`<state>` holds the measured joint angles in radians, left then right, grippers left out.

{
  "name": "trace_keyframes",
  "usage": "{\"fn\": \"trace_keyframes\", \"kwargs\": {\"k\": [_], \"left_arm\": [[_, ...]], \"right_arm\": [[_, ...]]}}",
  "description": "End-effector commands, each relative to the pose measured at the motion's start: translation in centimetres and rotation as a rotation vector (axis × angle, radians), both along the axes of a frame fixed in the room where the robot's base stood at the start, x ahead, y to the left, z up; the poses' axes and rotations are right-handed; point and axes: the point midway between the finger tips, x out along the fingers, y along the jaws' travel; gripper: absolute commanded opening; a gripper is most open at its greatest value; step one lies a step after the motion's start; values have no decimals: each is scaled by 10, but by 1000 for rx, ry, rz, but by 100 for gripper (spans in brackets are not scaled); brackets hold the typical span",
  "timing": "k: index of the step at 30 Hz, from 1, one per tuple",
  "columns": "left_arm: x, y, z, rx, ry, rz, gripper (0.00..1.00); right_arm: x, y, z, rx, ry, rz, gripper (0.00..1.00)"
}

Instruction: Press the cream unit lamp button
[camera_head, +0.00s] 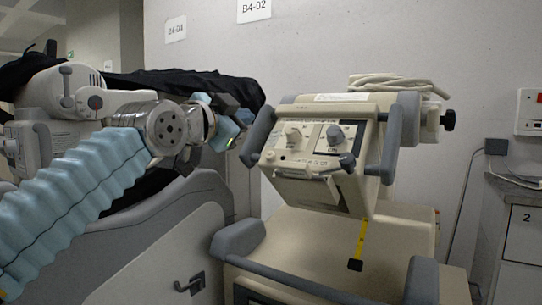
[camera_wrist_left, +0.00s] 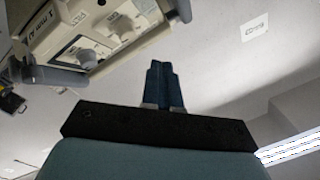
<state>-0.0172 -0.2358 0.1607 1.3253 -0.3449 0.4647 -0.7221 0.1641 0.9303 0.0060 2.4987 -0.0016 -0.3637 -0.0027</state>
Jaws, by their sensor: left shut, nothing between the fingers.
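The cream unit (camera_head: 330,102) stands on a cream cart in the middle of the head view, its sloped panel facing me. The panel carries a pale knob (camera_head: 294,134), a darker grey knob (camera_head: 338,135) and small marks below them. I cannot tell which small mark is the lamp button. My left gripper (camera_head: 234,130) is to the left of the panel, apart from it, with its fingers shut and empty. In the left wrist view the shut blue fingers (camera_wrist_left: 163,84) point up, and the unit (camera_wrist_left: 95,40) is at upper left. My right gripper is not in view.
Grey handles (camera_head: 258,136) flank the panel, one close to my left gripper. A second cream machine under a black cover (camera_head: 185,82) stands at left behind my arm. A coiled cable (camera_head: 385,82) lies on top of the unit. A grey cabinet (camera_head: 515,235) is at right.

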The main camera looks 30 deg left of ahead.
Motion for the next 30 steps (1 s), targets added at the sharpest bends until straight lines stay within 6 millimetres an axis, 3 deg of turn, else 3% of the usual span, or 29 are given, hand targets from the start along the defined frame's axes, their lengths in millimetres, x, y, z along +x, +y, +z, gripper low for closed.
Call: {"fn": "trace_keyframes", "kwargs": {"k": [8, 21, 30], "left_arm": [[11, -1, -13, -1, 3, -1, 0], [54, -4, -52, 0, 3, 0, 0], [65, -5, -61, -2, 1, -1, 0]], "right_arm": [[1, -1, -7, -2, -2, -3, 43], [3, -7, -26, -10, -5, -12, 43], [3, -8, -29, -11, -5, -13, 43]]}}
